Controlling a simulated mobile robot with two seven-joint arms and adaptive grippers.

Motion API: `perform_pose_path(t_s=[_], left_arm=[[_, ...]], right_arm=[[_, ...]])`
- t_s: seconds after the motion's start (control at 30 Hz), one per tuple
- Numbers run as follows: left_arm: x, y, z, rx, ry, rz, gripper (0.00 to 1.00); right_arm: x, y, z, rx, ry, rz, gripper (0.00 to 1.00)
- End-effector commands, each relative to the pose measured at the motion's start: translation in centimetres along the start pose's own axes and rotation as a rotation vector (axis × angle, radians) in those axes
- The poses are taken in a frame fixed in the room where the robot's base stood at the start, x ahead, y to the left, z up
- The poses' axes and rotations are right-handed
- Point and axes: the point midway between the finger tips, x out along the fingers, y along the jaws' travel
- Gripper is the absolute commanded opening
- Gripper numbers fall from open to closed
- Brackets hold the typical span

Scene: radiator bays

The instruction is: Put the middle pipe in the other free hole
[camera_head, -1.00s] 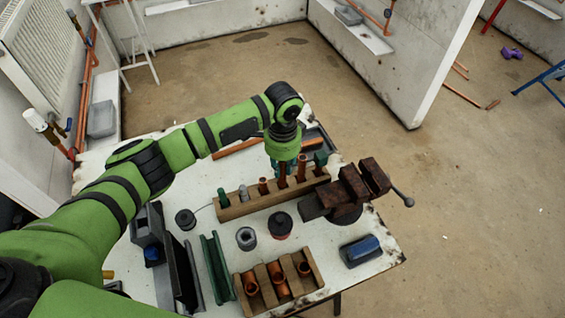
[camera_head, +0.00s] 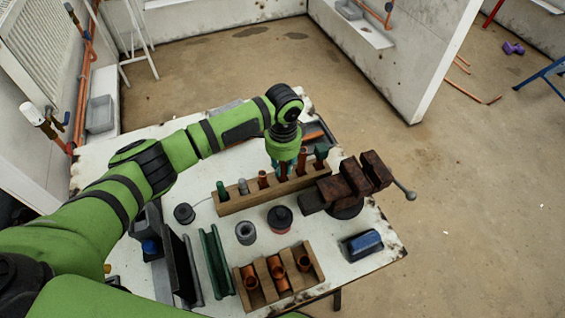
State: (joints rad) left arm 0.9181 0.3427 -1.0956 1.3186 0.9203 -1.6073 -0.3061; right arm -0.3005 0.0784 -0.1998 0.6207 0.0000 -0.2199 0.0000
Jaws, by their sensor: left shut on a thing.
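A long wooden rack (camera_head: 240,205) stands on the table with several upright pieces in a row. From left they are a green piece (camera_head: 222,190), a grey piece (camera_head: 243,187), a short copper pipe (camera_head: 262,180), the copper pipe at my gripper (camera_head: 283,173), a taller copper pipe (camera_head: 301,161) and a green piece (camera_head: 321,152). My left gripper (camera_head: 282,164) points down over the rack, shut on the copper pipe below it. The fingers hide the pipe's upper part. I cannot tell whether its lower end is in a hole. My right gripper is not in view.
A vise (camera_head: 347,190) stands close to the rack's right end. In front are a black roll (camera_head: 280,218), a grey ring (camera_head: 246,232), a green channel (camera_head: 216,262), a wooden tray (camera_head: 314,262) of copper fittings and a blue-topped block (camera_head: 361,246).

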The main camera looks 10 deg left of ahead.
Motion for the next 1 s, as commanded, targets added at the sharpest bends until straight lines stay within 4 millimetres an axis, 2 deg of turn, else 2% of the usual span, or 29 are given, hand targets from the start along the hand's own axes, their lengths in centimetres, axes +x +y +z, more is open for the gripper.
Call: perform_pose_path(t_s=[0.8,0.83,0.87,0.9,1.0], left_arm=[[0.88,0.01,-0.01,0.001,0.001,0.000,0.00],[0.88,0.01,-0.01,0.001,0.001,0.000,0.32],[0.88,0.01,-0.01,0.001,0.001,0.000,0.44],[0.88,0.01,-0.01,0.001,0.001,0.000,0.48],[0.88,0.00,0.00,0.000,0.001,0.000,0.48]], right_arm=[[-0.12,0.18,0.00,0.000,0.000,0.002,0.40],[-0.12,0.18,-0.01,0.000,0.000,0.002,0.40],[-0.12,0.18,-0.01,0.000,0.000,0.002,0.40],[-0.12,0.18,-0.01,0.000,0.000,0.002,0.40],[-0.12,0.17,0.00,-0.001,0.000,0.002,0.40]])
